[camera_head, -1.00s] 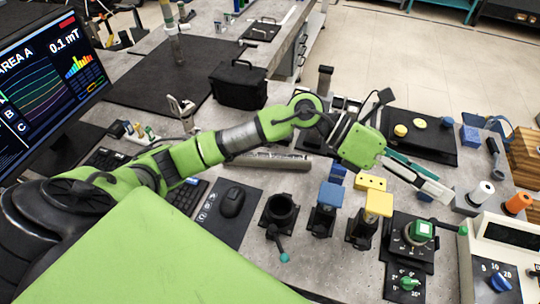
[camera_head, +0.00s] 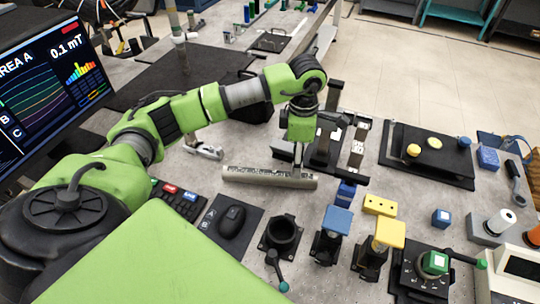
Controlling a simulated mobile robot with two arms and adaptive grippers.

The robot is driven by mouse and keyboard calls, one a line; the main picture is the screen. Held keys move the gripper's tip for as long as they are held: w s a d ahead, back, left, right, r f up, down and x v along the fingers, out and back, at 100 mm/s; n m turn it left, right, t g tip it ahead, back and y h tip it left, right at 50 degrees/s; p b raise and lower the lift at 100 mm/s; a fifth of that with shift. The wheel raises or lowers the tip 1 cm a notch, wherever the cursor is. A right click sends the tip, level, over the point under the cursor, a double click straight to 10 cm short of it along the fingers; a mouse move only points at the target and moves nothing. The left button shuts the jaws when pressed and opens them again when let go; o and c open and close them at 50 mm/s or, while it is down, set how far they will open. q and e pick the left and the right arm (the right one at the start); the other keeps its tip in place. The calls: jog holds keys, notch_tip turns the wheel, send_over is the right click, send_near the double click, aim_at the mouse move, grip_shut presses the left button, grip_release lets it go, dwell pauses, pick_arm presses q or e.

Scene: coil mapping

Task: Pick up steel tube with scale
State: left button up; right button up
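The steel tube with scale (camera_head: 250,174) is a grey cylinder with dark markings, lying on its side on the grey table in the middle of the picture. My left arm comes in from the left and bends down at its wrist. My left gripper (camera_head: 299,165) points down at the right part of the tube, with its fingertips at or just above it. I cannot tell whether the fingers touch the tube or how far apart they are. My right gripper is not in view.
A mouse (camera_head: 231,221) and a black ring-shaped holder (camera_head: 282,232) stand in front of the tube. A blue-topped stand (camera_head: 336,219) and a yellow block (camera_head: 379,205) are to the right. A monitor (camera_head: 50,90) stands at the left. Bare table surrounds the tube's front side.

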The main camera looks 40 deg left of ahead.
aim_at(270, 177)
pick_arm(q)
notch_tip(270, 177, down, 3)
jog(key=shift+f, duration=0.1)
jog(key=f+p, duration=0.1)
jog(key=f, duration=0.2)
jog(key=f+p, duration=0.1)
jog(key=shift+s+a+f+p, duration=0.2)
jog(key=shift+a+f+p, duration=0.05)
jog(key=shift+f+p, duration=0.15)
jog(key=shift+f, duration=0.25)
jog(key=shift+w, duration=0.1)
grip_shut()
